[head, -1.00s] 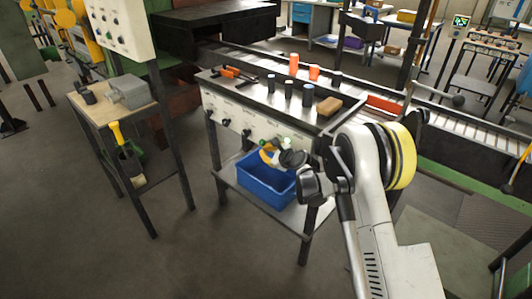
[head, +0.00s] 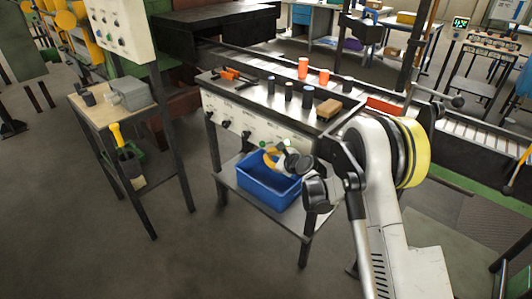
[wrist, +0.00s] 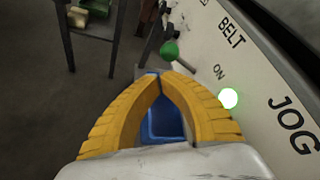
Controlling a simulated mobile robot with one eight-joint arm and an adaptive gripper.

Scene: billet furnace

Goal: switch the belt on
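The white panel (head: 236,116) under the bench top carries several dark knobs. In the wrist view the panel (wrist: 268,75) reads BELT, ON and JOG. A lever with a green knob (wrist: 170,49) sticks out beside the BELT label, just beyond my fingertips. A round green lamp (wrist: 229,98) by ON glows brightly. My gripper (wrist: 160,76) has yellow fingers whose tips meet, with nothing seen between them. In the head view my gripper (head: 268,156) is in front of the panel; the lever cannot be made out there.
A blue bin (head: 265,185) stands on the shelf below my gripper. Orange cups (head: 303,68) and dark cylinders stand on and behind the bench top, near the roller conveyor (head: 455,122). A side table (head: 100,112) stands left; floor between is clear.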

